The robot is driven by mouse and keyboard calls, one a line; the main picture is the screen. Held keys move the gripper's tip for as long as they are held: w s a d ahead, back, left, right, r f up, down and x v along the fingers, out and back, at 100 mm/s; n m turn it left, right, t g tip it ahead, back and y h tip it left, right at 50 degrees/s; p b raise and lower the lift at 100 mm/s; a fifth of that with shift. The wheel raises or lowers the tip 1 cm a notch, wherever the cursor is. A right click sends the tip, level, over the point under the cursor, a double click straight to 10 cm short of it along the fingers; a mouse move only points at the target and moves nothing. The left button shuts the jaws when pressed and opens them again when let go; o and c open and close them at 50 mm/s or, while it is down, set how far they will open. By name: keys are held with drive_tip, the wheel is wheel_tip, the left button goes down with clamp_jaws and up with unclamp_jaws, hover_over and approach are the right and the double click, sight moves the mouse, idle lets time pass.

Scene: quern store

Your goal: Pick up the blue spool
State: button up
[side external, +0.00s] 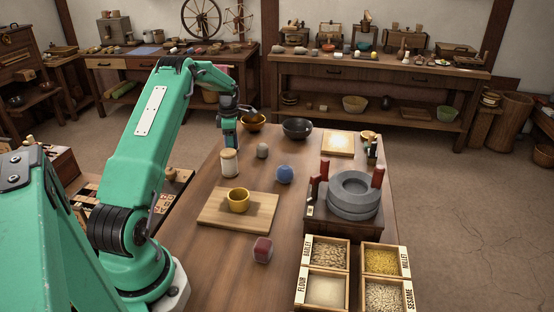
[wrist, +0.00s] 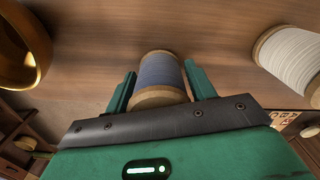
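The blue spool (wrist: 160,72) shows in the wrist view, with blue-grey thread and pale wooden ends. It stands between the two fingers of my gripper (wrist: 160,80), one finger on each side. The fingers are spread and very close to its sides; I see no clear grip. In the side view my gripper (side external: 229,136) points down at the table behind the white spool (side external: 229,163). The blue spool is hidden there. The white spool also shows at the right of the wrist view (wrist: 294,62).
A brass bowl (side external: 253,122) and a dark bowl (side external: 297,128) are behind my gripper. A grey ball (side external: 262,151) and a blue ball (side external: 284,174) lie to its right. A yellow cup (side external: 238,200) sits on a board nearer the camera. A stone quern (side external: 353,196) stands farther right.

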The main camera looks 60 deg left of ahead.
drive_tip(key=c, duration=0.5)
drive_tip(key=shift+c, duration=0.2)
drive_tip(key=shift+r, duration=0.15)
drive_tip(key=shift+r, duration=0.5)
wheel_tip(320, 180, up, 3)
drive_tip(key=shift+w+d+r, duration=0.1)
drive_tip(key=shift+d+r, duration=0.05)
drive_tip(key=w+d+r, duration=0.2)
drive_tip(key=d+r, duration=0.4)
drive_tip(key=d, duration=0.5)
drive_tip(key=shift+w+r, duration=0.25)
drive_tip(key=shift+w, duration=0.15)
